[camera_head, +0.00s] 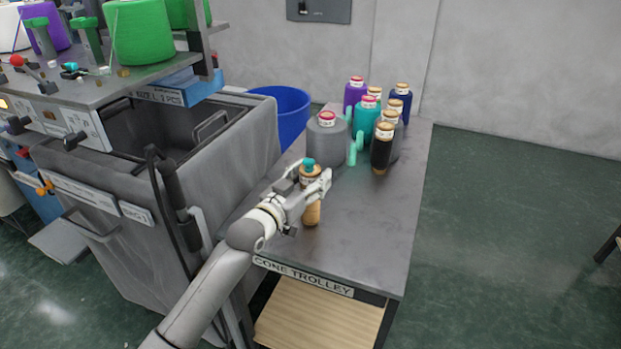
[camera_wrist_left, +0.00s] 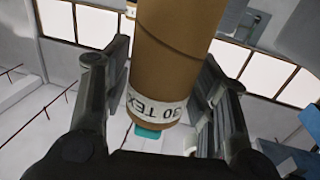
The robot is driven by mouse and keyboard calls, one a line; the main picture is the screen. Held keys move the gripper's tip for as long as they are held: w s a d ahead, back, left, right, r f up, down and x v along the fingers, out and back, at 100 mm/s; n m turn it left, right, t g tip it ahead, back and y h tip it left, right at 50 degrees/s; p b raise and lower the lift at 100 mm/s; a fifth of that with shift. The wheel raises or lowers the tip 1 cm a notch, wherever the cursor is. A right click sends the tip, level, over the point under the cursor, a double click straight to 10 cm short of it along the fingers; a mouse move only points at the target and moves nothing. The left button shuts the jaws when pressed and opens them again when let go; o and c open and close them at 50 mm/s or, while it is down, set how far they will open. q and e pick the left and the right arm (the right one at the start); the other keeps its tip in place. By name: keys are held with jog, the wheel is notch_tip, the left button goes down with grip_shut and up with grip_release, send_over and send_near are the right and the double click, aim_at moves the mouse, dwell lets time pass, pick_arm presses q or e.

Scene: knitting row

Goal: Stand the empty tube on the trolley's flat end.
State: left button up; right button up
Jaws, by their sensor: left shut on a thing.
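The empty tube (camera_head: 311,213) is a brown cardboard cone tube with a white label band near its top and a teal piece at its upper end. It is roughly upright over the bare near part of the trolley top (camera_head: 370,250). I cannot tell whether its lower end touches the surface. My left gripper (camera_head: 312,190) is shut on it, one finger on each side. In the left wrist view the tube (camera_wrist_left: 175,50) is between the two fingers (camera_wrist_left: 165,110), its label partly readable. My right gripper is not in view.
Several yarn cones, including a grey one (camera_head: 326,142) and a black one (camera_head: 382,148), stand at the trolley's far end, near teal pegs (camera_head: 353,150). A grey bin (camera_head: 120,220) and the knitting machine (camera_head: 60,105) are at the left. The trolley's front right is clear.

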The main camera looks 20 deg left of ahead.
pick_arm(q)
jog(key=shift+f, duration=0.25)
jog(key=o, duration=0.9)
jog(key=shift+o, duration=0.2)
jog(key=v, duration=1.2)
jog(key=shift+b, duration=0.3)
